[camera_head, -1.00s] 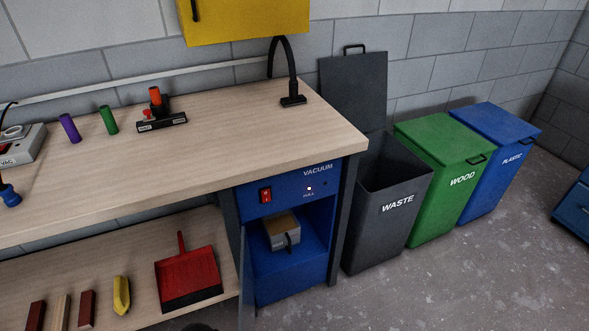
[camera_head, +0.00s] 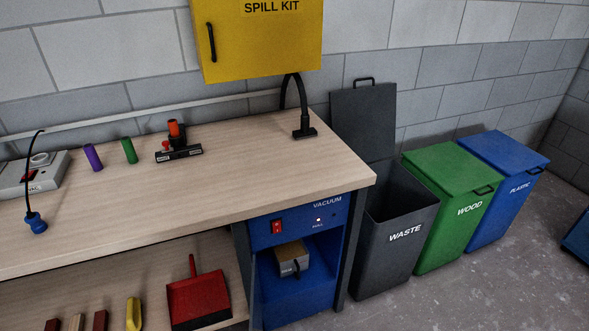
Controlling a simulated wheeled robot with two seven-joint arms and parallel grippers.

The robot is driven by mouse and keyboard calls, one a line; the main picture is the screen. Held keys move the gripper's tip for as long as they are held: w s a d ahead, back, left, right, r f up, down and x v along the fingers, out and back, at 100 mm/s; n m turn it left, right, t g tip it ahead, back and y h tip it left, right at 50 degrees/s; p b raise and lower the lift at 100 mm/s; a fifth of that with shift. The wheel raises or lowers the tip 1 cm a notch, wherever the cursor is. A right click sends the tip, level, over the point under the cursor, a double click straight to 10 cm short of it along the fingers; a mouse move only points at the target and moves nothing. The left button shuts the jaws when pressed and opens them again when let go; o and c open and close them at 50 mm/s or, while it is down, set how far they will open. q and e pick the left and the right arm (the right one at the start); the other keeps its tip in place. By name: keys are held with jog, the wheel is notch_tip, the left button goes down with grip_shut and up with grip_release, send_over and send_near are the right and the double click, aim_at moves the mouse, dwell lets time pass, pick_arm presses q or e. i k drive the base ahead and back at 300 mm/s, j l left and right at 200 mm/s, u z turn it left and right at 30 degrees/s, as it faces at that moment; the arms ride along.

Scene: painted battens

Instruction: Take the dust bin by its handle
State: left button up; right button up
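The dust bin (camera_head: 287,266) is a small grey box with a brownish top and a dark handle (camera_head: 296,266) on its front. It sits inside the open lower compartment of the blue vacuum cabinet (camera_head: 336,262) under the right end of the workbench. A small light glows on the cabinet's panel above the word FULL, beside a red switch (camera_head: 277,227). The compartment door stands open at its left side, seen nearly edge-on. Neither of my grippers is in view.
The workbench (camera_head: 240,165) overhangs the cabinet. A red dustpan (camera_head: 198,299) lies on the lower shelf left of it. The open waste bin (camera_head: 393,262) stands close on the right, then the green wood bin (camera_head: 440,235) and blue plastic bin (camera_head: 490,220). Bare floor shows at lower right.

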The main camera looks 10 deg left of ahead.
aim_at(293, 256)
jog(key=k+j+z, duration=0.15)
jog(key=j, duration=0.3)
jog(key=j+z, duration=0.1)
jog(key=j, duration=0.35)
jog(key=k+j+z, duration=0.15)
jog(key=j, duration=0.3)
jog(key=k+j+z, duration=0.1)
jog(key=j, duration=0.3)
jog(key=z, duration=1.4)
jog(key=i+z, duration=0.35)
jog(key=i, duration=1.2)
jog(key=i+l+u, duration=0.15)
jog(key=i, duration=0.35)
jog(key=i+l+u, duration=0.1)
jog(key=i, duration=0.45)
jog(key=i+l+u, duration=0.15)
jog(key=i, duration=0.35)
jog(key=u, duration=2.4)
jog(key=l, duration=0.1)
